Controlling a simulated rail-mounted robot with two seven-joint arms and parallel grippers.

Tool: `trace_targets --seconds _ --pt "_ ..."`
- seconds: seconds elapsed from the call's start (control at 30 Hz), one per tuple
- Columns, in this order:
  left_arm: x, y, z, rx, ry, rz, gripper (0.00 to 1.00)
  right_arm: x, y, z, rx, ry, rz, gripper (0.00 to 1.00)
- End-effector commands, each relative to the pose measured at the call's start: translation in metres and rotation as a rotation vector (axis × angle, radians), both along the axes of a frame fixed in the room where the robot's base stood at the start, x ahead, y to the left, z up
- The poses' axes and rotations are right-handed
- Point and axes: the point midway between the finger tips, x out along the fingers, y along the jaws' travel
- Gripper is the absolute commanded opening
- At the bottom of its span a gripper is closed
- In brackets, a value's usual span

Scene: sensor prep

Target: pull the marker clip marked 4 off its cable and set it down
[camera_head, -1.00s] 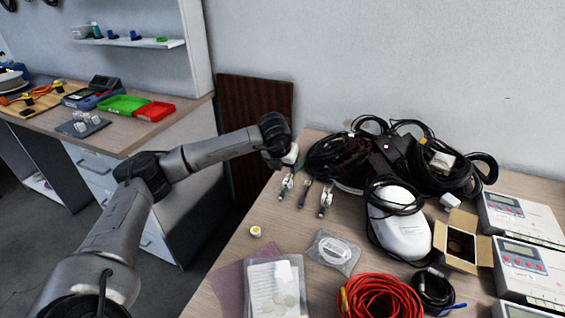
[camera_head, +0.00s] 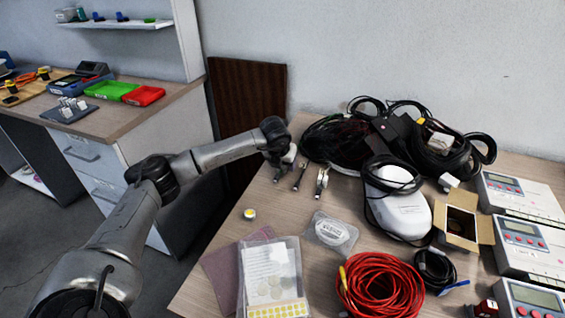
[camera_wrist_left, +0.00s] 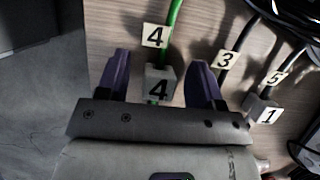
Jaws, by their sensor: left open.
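The marker clip marked 4 (camera_wrist_left: 158,86) is a pale block with a dark 4. It sits on the green cable (camera_wrist_left: 174,14), below a flat label also marked 4 (camera_wrist_left: 155,36). My left gripper (camera_wrist_left: 159,82) is open, with one purple finger on each side of this clip. Gaps show between the fingers and the clip, so it is not gripped. In the head view my left gripper (camera_head: 284,160) is over the cable ends at the table's far left edge, and it partly hides the clip. My right gripper is not in view.
Close on the right are a label marked 3 (camera_wrist_left: 226,60), a label marked 5 (camera_wrist_left: 273,78) and a clip marked 1 (camera_wrist_left: 267,112) on dark cables. Coiled black cables (camera_head: 335,140) and a white device (camera_head: 403,212) lie beyond. Bare tabletop (camera_head: 290,212) lies in front.

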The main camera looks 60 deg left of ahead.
Motion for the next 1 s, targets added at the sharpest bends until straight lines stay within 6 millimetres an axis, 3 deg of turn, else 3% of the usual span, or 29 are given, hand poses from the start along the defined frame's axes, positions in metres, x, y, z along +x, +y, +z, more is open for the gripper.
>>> trace_targets --seconds 0.17,0.7,0.73,1.0 --pt "0.0001 -0.0002 0.0001 0.0 0.0 0.0 0.61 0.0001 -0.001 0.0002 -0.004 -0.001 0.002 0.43" --pt "0.0 -0.0003 0.0001 0.0 0.0 0.0 0.09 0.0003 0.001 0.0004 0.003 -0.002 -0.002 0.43" --pt "0.0 -0.0003 0.0001 -0.001 -0.001 0.0 0.28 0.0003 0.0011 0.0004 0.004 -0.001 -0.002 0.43" --pt "0.0 -0.0003 0.0001 -0.001 -0.001 0.0 0.05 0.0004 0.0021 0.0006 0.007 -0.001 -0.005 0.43"
